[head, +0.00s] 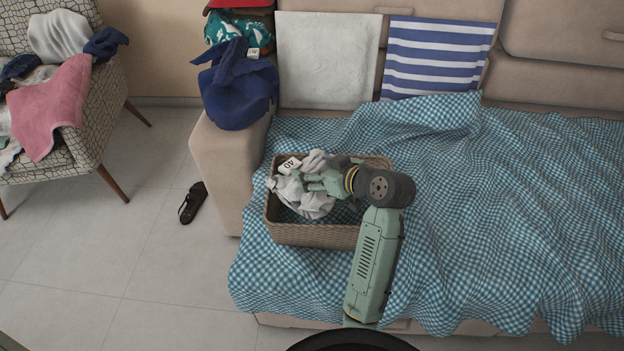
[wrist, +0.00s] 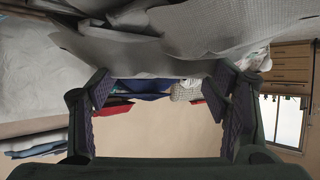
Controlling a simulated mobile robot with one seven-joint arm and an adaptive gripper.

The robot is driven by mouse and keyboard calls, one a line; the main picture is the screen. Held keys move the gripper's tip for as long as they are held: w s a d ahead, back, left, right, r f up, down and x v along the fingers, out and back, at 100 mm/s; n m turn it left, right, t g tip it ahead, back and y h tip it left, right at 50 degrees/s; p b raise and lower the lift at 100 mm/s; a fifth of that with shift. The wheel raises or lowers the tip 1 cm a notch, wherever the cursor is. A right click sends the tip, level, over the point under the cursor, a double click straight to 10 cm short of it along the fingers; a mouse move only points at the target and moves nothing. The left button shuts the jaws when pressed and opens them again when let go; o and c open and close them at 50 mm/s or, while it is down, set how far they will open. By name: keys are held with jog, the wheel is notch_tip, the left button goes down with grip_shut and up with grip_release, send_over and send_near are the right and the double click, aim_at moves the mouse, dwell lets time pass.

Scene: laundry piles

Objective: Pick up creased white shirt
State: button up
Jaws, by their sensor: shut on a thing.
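The creased white shirt (head: 316,206) is a crumpled, greyish-white bundle at the left part of a wicker basket (head: 318,236). A white label marked with a number lies at its upper left. My gripper (head: 303,182) reaches in from the right, lying nearly level, and is shut on the shirt at the upper part of the bundle. In the wrist view the grey-white cloth (wrist: 180,35) fills the top, against the fingers of my gripper (wrist: 160,82). The fingers stand apart with cloth at them; the exact grip is partly hidden.
The basket stands on a blue checked blanket (head: 500,220) over a beige sofa. Blue cloths (head: 236,90) are piled on the sofa arm. A white cushion (head: 325,60) and a striped cushion (head: 436,58) stand behind. A sandal (head: 192,203) lies on the floor; a laundry-laden chair (head: 85,150) is at left.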

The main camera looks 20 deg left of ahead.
jog(key=c, duration=1)
jog(key=shift+o, duration=0.2)
jog(key=shift+r, duration=0.1)
